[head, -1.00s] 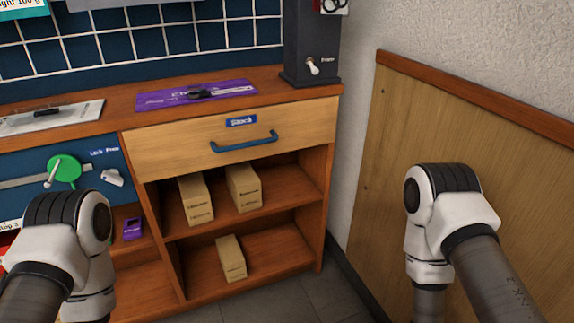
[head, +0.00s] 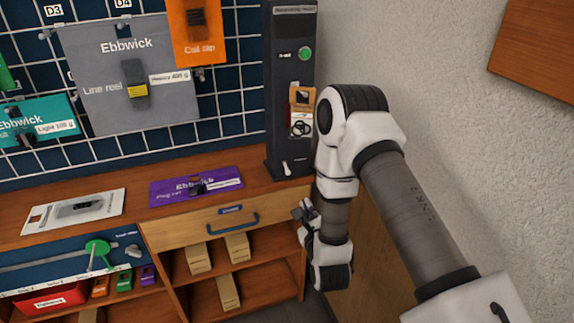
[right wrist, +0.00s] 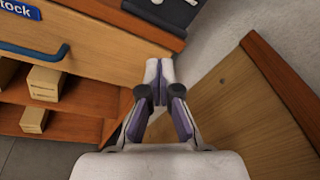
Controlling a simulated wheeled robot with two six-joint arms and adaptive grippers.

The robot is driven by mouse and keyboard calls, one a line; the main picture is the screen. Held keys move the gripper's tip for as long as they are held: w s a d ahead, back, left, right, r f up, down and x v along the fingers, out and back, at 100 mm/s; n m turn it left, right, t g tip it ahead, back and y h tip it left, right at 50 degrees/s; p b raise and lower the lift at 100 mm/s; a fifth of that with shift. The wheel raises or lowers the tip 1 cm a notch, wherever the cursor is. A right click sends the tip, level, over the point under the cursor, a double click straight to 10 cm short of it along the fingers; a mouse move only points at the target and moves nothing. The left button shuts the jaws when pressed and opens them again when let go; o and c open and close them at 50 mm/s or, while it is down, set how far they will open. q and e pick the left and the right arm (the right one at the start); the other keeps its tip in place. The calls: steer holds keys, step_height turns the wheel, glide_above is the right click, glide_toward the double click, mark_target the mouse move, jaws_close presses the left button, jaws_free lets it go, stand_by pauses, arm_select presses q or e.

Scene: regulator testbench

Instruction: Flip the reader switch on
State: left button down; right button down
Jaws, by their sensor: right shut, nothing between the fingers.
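The reader is a tall dark column (head: 283,90) at the back right end of the bench. Its switch, a small white lever (head: 287,168), sits low on the front near the bench top; I cannot tell its on or off position. My right gripper (head: 304,211) is shut and empty, in front of and below the switch, apart from it, near the bench's right end. In the right wrist view the closed fingers (right wrist: 160,70) point toward the bench corner, with the dark reader base (right wrist: 165,10) beyond. My left gripper is out of view.
A green button (head: 305,54) and an orange tag (head: 302,98) are on the column. A purple card (head: 196,186) lies on the bench left of it. A drawer with a blue handle (head: 232,223) is below. A wooden panel (right wrist: 240,105) stands close on the right.

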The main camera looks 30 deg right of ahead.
mark_target(298, 181)
steer(key=shift+f, duration=0.15)
steer(key=x, duration=0.9)
steer(key=shift+w+d, duration=0.15)
steer(key=shift+w, duration=0.05)
steer(key=a+r, duration=0.1)
steer(key=a+r+p, duration=0.1)
steer(key=shift+w+r, duration=0.2)
steer(key=shift+r, duration=0.2)
steer(key=shift+s+a+r, duration=0.1)
steer(key=shift+r, duration=0.1)
steer(key=shift+f, duration=0.1)
steer(key=shift+p, duration=0.35)
steer(key=shift+r+g, duration=0.25)
steer(key=shift+g, duration=0.15)
steer(key=shift+s+r+g+y+p, duration=0.2)
steer(key=shift+g+y+p, duration=0.2)
steer(key=shift+p, duration=0.35)
